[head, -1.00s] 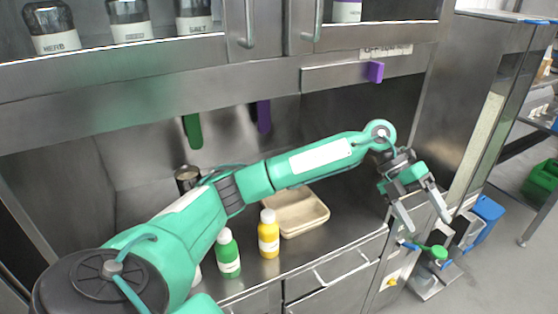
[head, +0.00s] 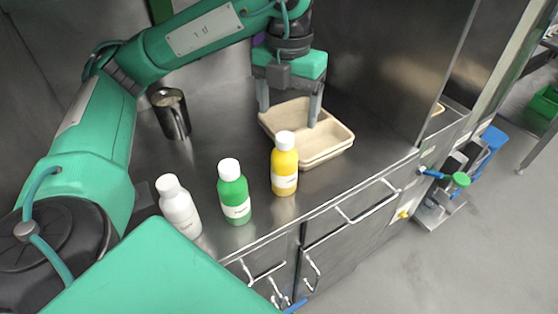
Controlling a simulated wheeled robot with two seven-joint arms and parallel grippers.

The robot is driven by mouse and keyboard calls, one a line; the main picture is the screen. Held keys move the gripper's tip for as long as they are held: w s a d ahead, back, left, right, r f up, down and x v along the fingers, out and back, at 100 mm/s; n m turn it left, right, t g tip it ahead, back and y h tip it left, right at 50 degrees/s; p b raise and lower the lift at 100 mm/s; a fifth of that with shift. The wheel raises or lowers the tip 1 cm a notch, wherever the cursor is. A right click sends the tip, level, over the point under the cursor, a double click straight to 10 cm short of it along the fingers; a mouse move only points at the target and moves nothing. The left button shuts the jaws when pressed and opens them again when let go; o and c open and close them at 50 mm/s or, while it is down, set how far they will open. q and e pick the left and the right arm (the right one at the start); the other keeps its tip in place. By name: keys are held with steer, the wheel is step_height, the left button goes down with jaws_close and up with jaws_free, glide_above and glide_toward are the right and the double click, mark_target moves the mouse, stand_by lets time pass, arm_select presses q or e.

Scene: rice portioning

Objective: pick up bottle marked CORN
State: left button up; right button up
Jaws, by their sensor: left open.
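Three capped bottles stand upright in a row on the steel counter in the head view. The yellow bottle (head: 284,165) is on the right, the green bottle (head: 234,193) in the middle and the white bottle (head: 180,208) on the left. Their labels are too small to read, so I cannot tell which is marked CORN. My left gripper (head: 289,115) is open and empty, pointing down over the beige tray behind the yellow bottle. It is apart from all three bottles. My right gripper is not in view.
A beige two-part tray (head: 336,143) lies behind and to the right of the yellow bottle. A dark metal cup (head: 171,112) stands at the back left. The counter's front edge, with drawer handles (head: 368,204) below, runs close to the bottles.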

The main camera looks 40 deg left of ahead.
mark_target(286, 137)
arm_select(q)
step_height(286, 137, down, 6)
steer(key=shift+a+r+b, duration=0.1)
steer(key=shift+a+b, duration=0.05)
steer(key=shift+b, duration=0.3)
steer(key=shift+f, duration=1)
step_height(286, 137, down, 4)
steer(key=shift+s+a+r, duration=0.1)
steer(key=shift+s+r, duration=0.05)
steer(key=shift+r, duration=0.05)
steer(key=shift+f, duration=0.5)
steer(key=c, duration=1.3)
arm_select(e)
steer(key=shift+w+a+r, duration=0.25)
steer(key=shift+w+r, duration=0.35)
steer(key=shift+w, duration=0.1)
arm_select(q)
steer(key=shift+r, duration=0.15)
